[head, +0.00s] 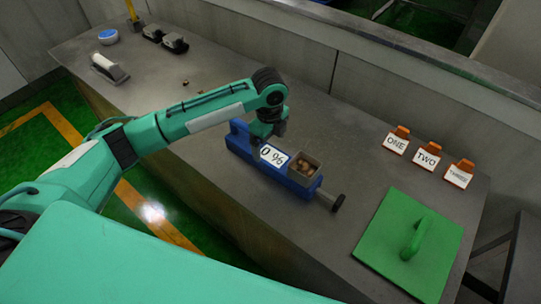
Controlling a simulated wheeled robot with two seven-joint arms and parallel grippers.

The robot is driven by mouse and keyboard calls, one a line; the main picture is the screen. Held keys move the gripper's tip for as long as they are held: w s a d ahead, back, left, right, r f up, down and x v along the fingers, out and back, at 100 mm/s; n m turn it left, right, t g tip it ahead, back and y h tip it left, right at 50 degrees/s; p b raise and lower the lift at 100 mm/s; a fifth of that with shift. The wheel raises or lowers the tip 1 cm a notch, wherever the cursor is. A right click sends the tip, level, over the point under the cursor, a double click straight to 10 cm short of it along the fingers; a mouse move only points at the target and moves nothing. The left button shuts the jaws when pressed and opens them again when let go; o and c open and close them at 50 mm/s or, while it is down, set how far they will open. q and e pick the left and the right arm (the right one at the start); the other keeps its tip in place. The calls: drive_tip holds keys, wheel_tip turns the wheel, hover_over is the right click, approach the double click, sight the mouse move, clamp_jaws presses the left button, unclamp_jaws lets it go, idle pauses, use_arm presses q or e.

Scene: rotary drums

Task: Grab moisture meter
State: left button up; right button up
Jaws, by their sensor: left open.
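My left gripper (258,147) points down at the meter's left part, just behind the display. Its jaws are open, but the fingertips are small and partly hidden, so I cannot tell whether they touch the meter. My right gripper does not show.
Orange holders with cards ONE (396,143), TWO (427,160) and THREE (458,177) stand at the right. A green lid with a handle (408,243) lies in front of them. A white scoop-like tool (109,69), dark clips (174,43) and a blue-white round item (108,37) lie far left.

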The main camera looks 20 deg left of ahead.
sight(270, 154)
use_arm(q)
drive_tip(key=shift+w+f, duration=0.1)
drive_tip(key=shift+f, duration=0.85)
drive_tip(key=shift+w+f+p, duration=0.1)
drive_tip(key=shift+f+p, duration=0.45)
drive_tip(key=shift+f, duration=0.05)
wheel_tip(270, 154, down, 4)
drive_tip(key=shift+w+r+p, duration=0.15)
drive_tip(key=shift+r+p, duration=0.05)
drive_tip(key=shift+p, duration=0.35)
drive_tip(key=shift+f, duration=0.2)
drive_tip(key=shift+c, duration=0.9)
drive_tip(key=c, duration=1.1)
drive_tip(key=shift+c, duration=1.4)
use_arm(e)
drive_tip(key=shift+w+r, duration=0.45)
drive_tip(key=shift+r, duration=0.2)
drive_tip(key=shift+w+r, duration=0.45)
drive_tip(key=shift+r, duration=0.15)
